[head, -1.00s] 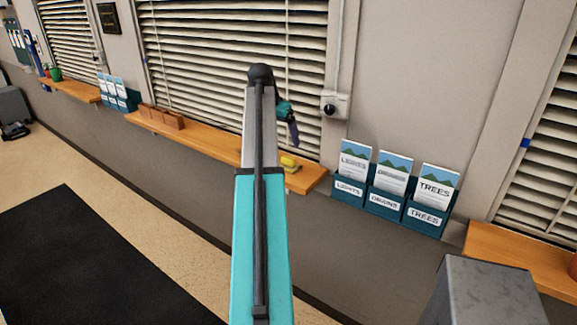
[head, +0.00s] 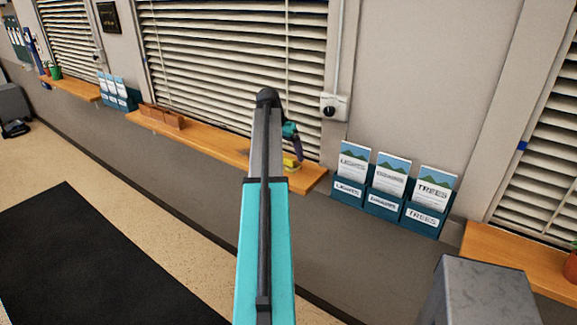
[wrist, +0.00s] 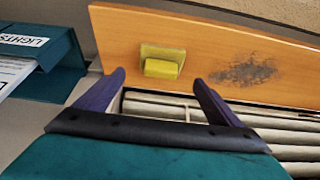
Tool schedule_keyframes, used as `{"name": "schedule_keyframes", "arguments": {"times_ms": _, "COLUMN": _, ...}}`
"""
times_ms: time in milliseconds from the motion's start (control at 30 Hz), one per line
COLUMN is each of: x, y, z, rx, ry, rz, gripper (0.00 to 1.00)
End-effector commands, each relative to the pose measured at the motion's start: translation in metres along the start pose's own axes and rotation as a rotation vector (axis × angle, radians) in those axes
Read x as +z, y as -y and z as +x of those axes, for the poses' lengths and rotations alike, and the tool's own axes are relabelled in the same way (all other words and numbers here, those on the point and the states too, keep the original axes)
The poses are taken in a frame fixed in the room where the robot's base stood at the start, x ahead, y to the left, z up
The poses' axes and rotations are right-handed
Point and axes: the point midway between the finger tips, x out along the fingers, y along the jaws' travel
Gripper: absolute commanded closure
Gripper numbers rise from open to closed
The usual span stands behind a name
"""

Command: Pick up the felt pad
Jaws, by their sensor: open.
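The felt pad appears to be the small yellow block (wrist: 162,68) on the wooden sill, with a duller olive-yellow face behind its bright one. In the head view the yellow pad (head: 291,162) lies near the sill's right end, partly hidden by my arm and gripper. My gripper (wrist: 159,82) is open and empty, its two purple fingers apart. In the wrist view the pad appears just beyond the fingertips, between their lines. In the head view my gripper (head: 298,148) is just above the pad; contact cannot be made out.
The wooden sill (wrist: 222,45) has a dark smudge (wrist: 243,73) beside the pad. Slatted blinds (head: 215,60) stand behind it. A teal leaflet rack (head: 385,203) hangs to the right, and brown blocks (head: 162,117) sit farther left on the sill. A grey box (head: 480,295) stands in front right.

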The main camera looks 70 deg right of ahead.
Motion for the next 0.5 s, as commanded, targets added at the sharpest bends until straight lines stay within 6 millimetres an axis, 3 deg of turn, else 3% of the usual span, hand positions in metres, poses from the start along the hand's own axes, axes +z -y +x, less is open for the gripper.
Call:
{"name": "schedule_keyframes", "arguments": {"times_ms": 267, "x": 0.0, "y": 0.0, "z": 0.001, "rx": 0.0, "ry": 0.0, "rz": 0.0, "gripper": 0.12}}
{"name": "schedule_keyframes", "arguments": {"times_ms": 500, "x": 0.001, "y": 0.0, "z": 0.014, "rx": 0.002, "ry": 0.002, "rz": 0.0, "gripper": 0.12}}
